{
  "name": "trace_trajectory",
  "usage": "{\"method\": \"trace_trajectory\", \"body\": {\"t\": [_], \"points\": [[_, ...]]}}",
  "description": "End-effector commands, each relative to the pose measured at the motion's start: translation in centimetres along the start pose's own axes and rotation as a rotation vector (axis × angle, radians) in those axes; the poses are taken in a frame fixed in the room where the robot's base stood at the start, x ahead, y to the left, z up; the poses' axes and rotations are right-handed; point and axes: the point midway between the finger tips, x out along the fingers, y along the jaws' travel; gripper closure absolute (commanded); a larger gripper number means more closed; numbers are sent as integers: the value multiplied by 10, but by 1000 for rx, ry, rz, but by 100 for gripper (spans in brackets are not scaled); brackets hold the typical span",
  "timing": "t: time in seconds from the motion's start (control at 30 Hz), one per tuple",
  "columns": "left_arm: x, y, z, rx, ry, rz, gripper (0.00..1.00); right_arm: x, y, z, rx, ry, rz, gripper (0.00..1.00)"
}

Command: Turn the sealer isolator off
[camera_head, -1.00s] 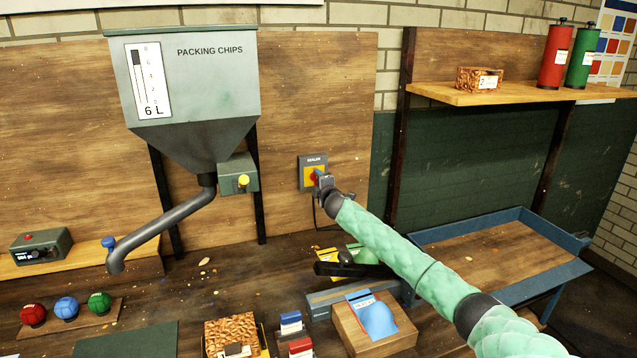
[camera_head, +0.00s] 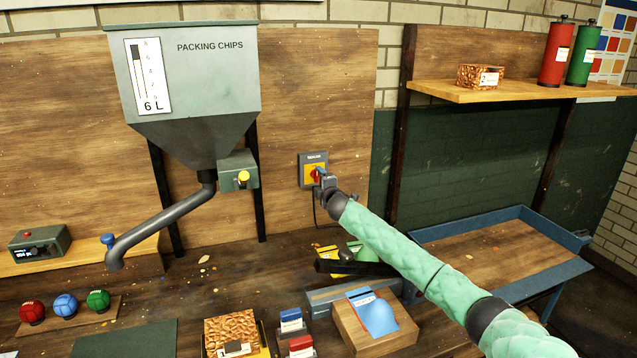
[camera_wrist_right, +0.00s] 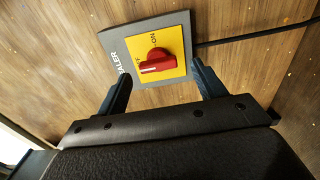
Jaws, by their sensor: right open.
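The sealer isolator (camera_head: 305,169) is a grey box with a yellow plate and a red knob, mounted on the wooden wall panel. In the right wrist view, the red knob (camera_wrist_right: 156,63) sits on the yellow plate. Its pale-marked end points left, beside partly hidden lettering that looks like OFF; ON stands above the knob. My right gripper (camera_head: 322,178) is in front of the isolator. In the right wrist view, its open fingers (camera_wrist_right: 161,84) are spread wide on either side, with the knob between and beyond them. Nothing is held. My left gripper is not in view.
A packing chips hopper (camera_head: 190,85) with a spout hangs left of the isolator. A black cable (camera_wrist_right: 255,33) runs from the isolator. A blue-rimmed table (camera_head: 520,213) stands at right.

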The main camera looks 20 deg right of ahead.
Motion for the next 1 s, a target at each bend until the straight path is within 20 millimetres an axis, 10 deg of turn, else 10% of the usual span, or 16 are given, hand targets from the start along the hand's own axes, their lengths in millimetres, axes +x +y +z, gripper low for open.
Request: {"method": "trace_trajectory", "body": {"t": [0.4,1.0], "points": [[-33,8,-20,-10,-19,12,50,-50,-2,0,0,1,1,31],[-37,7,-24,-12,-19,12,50,-54,0,0,0,1,0,31]]}}
